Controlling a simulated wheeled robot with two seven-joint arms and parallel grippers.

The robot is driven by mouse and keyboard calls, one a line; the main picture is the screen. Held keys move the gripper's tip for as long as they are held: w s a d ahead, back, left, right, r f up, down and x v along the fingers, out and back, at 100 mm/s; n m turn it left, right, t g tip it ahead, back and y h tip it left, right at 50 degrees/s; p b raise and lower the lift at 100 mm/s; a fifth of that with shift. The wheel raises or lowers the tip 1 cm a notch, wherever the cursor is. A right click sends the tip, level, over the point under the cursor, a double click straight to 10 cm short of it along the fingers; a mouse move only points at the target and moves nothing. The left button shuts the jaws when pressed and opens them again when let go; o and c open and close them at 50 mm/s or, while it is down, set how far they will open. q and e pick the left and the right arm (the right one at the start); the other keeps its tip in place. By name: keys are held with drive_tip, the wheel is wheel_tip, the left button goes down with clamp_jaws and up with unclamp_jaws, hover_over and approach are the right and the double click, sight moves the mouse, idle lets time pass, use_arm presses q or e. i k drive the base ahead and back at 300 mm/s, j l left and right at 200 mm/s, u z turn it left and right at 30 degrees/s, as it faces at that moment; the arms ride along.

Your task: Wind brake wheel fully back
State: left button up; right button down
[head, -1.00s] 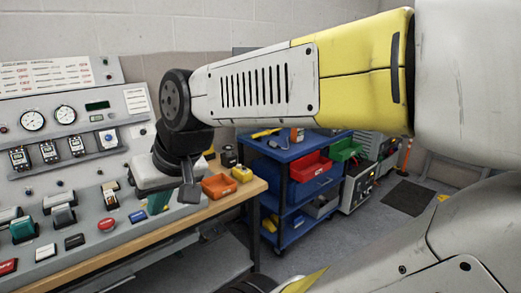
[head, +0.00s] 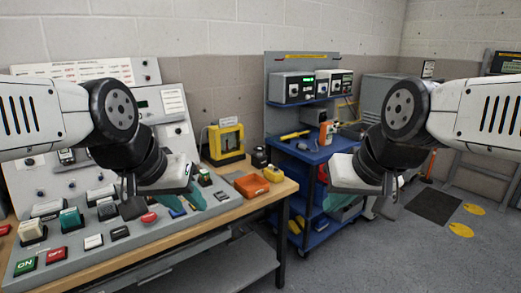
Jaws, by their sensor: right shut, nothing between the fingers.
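I cannot make out a brake wheel in the head view. My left gripper (head: 195,200) hangs in front of the sloped control panel, near the right part of its button rows. Its teal fingertips are partly hidden behind its own body, so its opening does not show. My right gripper (head: 339,200) is shut and empty, in front of the blue cart's right side. It points down, mirroring the left one.
The control panel (head: 94,242) with several buttons stands on a wooden bench. An orange bin (head: 251,186), a yellow box (head: 273,174) and a yellow-framed device (head: 226,142) are at the bench's right end. A blue cart (head: 318,151) stands behind. Floor at right is mostly clear.

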sight(259, 149)
drive_tip(key=i+l, duration=0.3)
drive_tip(key=i, duration=0.2)
drive_tip(key=i+l, duration=0.25)
drive_tip(key=i, duration=0.2)
drive_tip(key=i+l, duration=0.3)
drive_tip(key=i, duration=0.2)
drive_tip(key=i+l+u, duration=0.1)
drive_tip(key=i+l, duration=0.2)
drive_tip(key=i, duration=0.15)
